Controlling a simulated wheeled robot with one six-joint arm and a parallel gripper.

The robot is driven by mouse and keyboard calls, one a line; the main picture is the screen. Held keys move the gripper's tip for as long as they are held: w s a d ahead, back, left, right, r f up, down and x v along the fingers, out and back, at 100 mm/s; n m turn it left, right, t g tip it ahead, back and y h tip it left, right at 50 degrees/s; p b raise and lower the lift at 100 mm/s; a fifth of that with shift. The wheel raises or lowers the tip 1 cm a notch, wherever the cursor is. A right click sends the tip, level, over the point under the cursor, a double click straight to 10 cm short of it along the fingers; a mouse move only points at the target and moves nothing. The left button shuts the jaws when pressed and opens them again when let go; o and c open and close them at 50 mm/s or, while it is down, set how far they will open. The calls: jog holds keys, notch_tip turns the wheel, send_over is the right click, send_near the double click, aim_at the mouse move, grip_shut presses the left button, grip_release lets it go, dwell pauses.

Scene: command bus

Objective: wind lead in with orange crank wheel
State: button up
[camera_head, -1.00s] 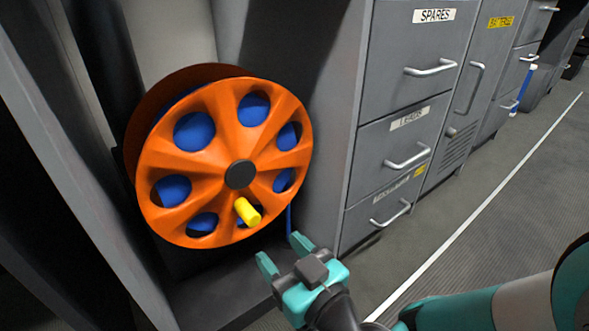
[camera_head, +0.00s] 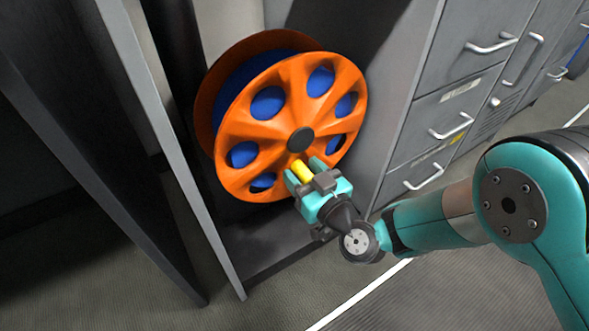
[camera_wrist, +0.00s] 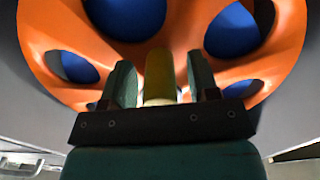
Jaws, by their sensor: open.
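The orange crank wheel (camera_head: 290,110) stands upright in a grey cabinet bay, with blue lead (camera_head: 237,88) wound behind its spokes and a dark hub at its centre. Its yellow handle (camera_head: 301,170) sticks out low on the face, just below the hub. My gripper (camera_head: 307,172) is open, with its teal fingers on either side of the handle. In the wrist view the handle (camera_wrist: 159,78) stands between the two fingers (camera_wrist: 160,82), with small gaps seen beside it. The wheel (camera_wrist: 185,30) fills the upper part of that view.
Grey cabinet drawers (camera_head: 455,120) with bar handles stand to the right of the bay. A dark panel (camera_head: 100,150) and the bay's light edge lie to the left. The floor (camera_head: 440,295) in front is clear, with a white line across it.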

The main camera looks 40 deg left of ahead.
aim_at(272, 155)
jog(key=shift+c, duration=0.2)
grip_shut()
jog(key=shift+s+r, duration=0.1)
jog(key=m+p, duration=0.1)
jog(key=s+m+p, duration=0.1)
jog(key=r+m+p, duration=0.1)
jog(key=shift+s+a+m, duration=0.3)
jog(key=shift+s, duration=0.1)
jog(key=m+p, duration=0.1)
jog(key=s+r+m+p, duration=0.1)
jog(key=shift+s+a+m+p, duration=0.15)
jog(key=shift+m+p, duration=0.25)
jog(key=m+p, duration=0.1)
jog(key=s+r+m+p, duration=0.1)
jog(key=m+p, duration=0.1)
jog(key=shift+s+a+r, duration=0.1)
jog(key=shift+a+r, duration=0.1)
jog(key=shift+r, duration=0.1)
jog(key=shift+s+a+r+m+p, duration=0.1)
jog(key=shift+r+m+p, duration=0.2)
jog(key=shift+m+p, duration=0.35)
jog(key=shift+s+d+r+m+p, duration=0.15)
jog(key=shift+r+m+p, duration=0.2)
jog(key=shift+m, duration=0.45)
jog(key=shift+s+a+r+m+p, duration=0.1)
jog(key=shift+a+r+m+p, duration=0.1)
jog(key=shift+m+p, duration=0.5)
